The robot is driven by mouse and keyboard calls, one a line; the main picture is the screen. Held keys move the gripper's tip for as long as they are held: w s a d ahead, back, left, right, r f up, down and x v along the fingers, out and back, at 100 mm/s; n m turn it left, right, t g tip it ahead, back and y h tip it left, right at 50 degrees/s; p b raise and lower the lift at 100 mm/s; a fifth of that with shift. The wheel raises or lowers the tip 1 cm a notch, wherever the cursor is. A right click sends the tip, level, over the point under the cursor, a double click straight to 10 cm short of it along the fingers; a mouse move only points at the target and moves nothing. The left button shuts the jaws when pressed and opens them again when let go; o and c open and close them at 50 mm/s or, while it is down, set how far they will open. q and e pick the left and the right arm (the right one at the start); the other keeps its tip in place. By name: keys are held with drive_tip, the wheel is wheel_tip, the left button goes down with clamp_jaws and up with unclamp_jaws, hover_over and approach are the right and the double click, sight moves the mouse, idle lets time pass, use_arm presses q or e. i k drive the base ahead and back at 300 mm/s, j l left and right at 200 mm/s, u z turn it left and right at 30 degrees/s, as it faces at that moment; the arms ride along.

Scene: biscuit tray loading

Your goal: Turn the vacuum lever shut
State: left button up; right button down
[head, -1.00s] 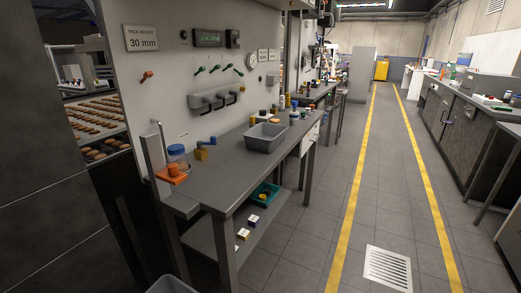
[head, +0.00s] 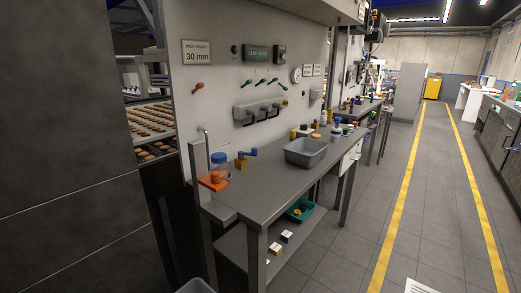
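Several small levers are on the grey wall panel above the bench. A red-orange lever (head: 198,87) sits alone at the left, below a "30 mm" sign. I cannot read a label that tells which one is the vacuum lever. Neither of my grippers is in view.
A teal tray (head: 300,211) is on the shelf below.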

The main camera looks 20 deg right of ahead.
sight(253, 150)
drive_tip(key=i+l+u, duration=0.15)
drive_tip(key=l, duration=0.4)
drive_tip(key=i+l+u, duration=0.2)
drive_tip(key=l, duration=0.4)
drive_tip(key=l+u, duration=0.15)
drive_tip(key=l, duration=0.45)
drive_tip(key=k, duration=0.05)
